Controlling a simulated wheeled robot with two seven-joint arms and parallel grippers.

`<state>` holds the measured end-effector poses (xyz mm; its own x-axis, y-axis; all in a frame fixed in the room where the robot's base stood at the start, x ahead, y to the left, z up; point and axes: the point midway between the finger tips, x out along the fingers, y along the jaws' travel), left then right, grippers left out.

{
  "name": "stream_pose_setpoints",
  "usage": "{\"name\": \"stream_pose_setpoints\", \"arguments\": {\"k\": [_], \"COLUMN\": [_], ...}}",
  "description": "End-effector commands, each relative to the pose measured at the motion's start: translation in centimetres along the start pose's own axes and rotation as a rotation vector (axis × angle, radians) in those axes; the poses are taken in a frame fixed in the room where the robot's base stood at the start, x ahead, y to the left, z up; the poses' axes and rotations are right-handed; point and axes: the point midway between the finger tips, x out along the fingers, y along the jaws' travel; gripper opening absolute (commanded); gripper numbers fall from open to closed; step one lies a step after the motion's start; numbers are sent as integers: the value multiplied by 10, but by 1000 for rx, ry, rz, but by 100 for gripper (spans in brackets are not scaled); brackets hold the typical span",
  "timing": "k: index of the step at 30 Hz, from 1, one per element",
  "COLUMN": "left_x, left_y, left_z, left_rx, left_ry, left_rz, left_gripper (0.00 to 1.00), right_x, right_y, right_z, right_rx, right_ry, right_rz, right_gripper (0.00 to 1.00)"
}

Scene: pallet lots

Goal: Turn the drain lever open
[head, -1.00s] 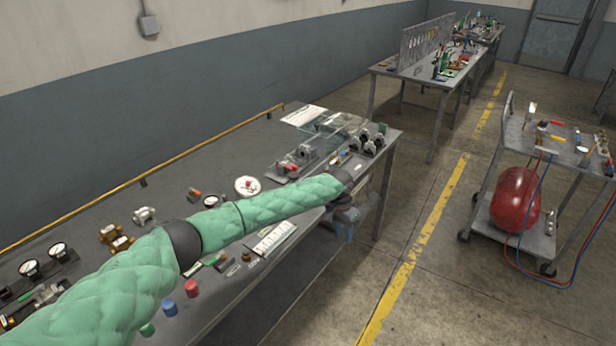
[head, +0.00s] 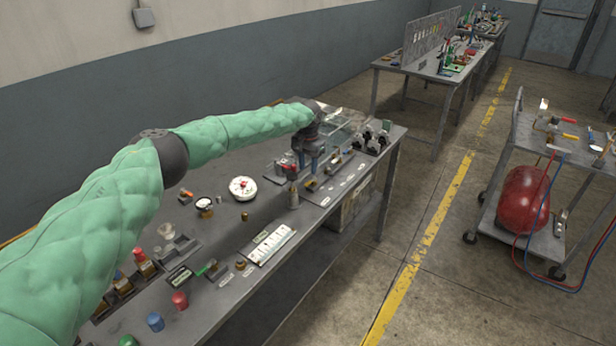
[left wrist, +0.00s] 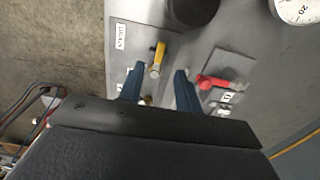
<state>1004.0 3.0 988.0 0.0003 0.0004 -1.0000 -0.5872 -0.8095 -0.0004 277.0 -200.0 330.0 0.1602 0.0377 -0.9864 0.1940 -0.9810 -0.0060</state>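In the left wrist view a yellow lever handle (left wrist: 159,54) with a metal end stands on a grey plate (left wrist: 140,35). A white label (left wrist: 121,36) on that plate seems to read DRAIN. My left gripper (left wrist: 160,72) is open, with its two blue fingers apart and the yellow lever's metal end showing between and just beyond the tips. In the head view my left gripper (head: 313,162) points down over the plate near the table's front edge. I cannot make out the yellow lever there. My right gripper is not in view.
A red lever (left wrist: 218,82) sits to the right of my fingers. A dark round object (left wrist: 192,10) stands beyond them. A white dial (head: 243,188), a white card (head: 271,245) and small caps lie on the table (head: 225,228). The right cart carries tools above a red tank (head: 523,198).

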Motion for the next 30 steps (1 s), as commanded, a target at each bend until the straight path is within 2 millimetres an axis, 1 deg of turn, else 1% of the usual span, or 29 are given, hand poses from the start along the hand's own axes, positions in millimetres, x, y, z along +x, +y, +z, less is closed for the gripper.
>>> {"name": "stream_pose_setpoints", "arguments": {"k": [6,12,18,24,25,30], "left_x": [28,48,56,56,56,56], "left_y": [0,0,0,0,0,0], "left_z": [0,0,0,0,0,0], "left_rx": [-1,1,-1,0,0,0], "left_ry": [-2,-1,0,0,0,0], "left_rz": [-1,0,1,1,1,0], "left_gripper": [34,34,34,34,32,0], "right_x": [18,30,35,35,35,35], "right_y": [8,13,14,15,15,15], "right_z": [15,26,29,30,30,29], "right_rx": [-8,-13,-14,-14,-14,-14], "right_ry": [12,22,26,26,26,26], "right_rz": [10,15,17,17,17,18], "right_gripper": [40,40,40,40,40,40]}}
